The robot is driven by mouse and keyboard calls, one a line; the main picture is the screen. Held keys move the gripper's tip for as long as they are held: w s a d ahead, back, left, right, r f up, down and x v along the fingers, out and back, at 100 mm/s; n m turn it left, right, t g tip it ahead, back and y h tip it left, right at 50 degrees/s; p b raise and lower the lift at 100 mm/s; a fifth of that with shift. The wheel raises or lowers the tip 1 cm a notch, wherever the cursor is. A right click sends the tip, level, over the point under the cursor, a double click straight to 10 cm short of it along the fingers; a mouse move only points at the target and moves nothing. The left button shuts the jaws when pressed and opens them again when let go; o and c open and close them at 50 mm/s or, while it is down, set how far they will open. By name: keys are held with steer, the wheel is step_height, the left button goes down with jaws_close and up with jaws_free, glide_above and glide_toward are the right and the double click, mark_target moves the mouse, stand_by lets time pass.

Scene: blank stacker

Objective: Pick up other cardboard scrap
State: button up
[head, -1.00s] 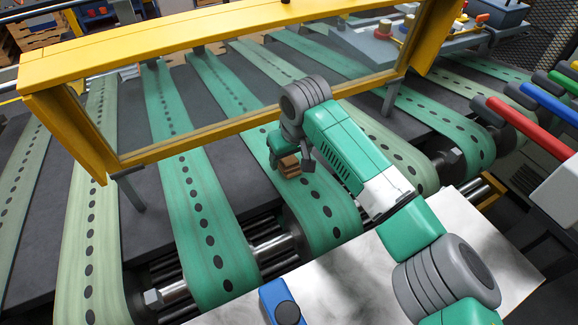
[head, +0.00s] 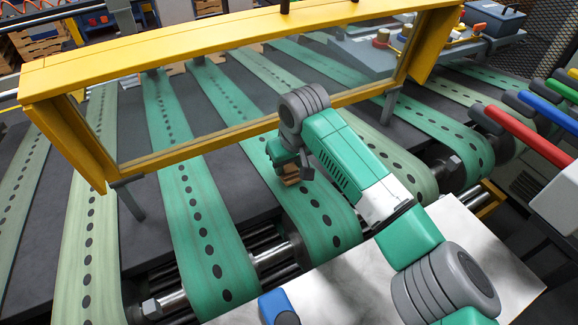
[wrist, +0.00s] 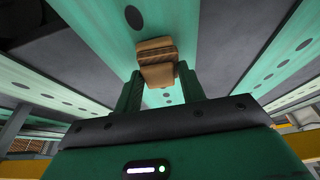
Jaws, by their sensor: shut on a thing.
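The cardboard scrap (head: 291,176) is a small brown block-like piece with layered edges. In the head view it is at the green belt with dark holes, partly hidden by my gripper. My gripper (head: 292,168) points down over that belt. In the wrist view the scrap (wrist: 156,52) lies between the tips of my two green fingers (wrist: 160,77), which are shut on it. Its far end extends past the fingertips. I cannot tell whether the scrap touches the belt.
Parallel green belts (head: 205,200) run across dark panels, with metal rollers (head: 270,258) at their front ends. A yellow frame with a clear panel (head: 235,38) stands close behind my gripper. A pale sheet (head: 345,285) lies at front right, and coloured handles (head: 510,128) stick out at right.

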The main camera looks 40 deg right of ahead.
mark_target(286, 170)
steer(key=r, duration=0.1)
steer(key=a+r, duration=0.1)
steer(key=r, duration=0.1)
steer(key=shift+s+p, duration=0.1)
steer(key=shift+p, duration=0.3)
steer(key=s+a, duration=0.2)
steer(key=a, duration=0.5)
steer(key=s+a+r+p, duration=0.1)
steer(key=s+a, duration=0.2)
steer(key=a, duration=0.4)
steer(key=shift+r, duration=0.15)
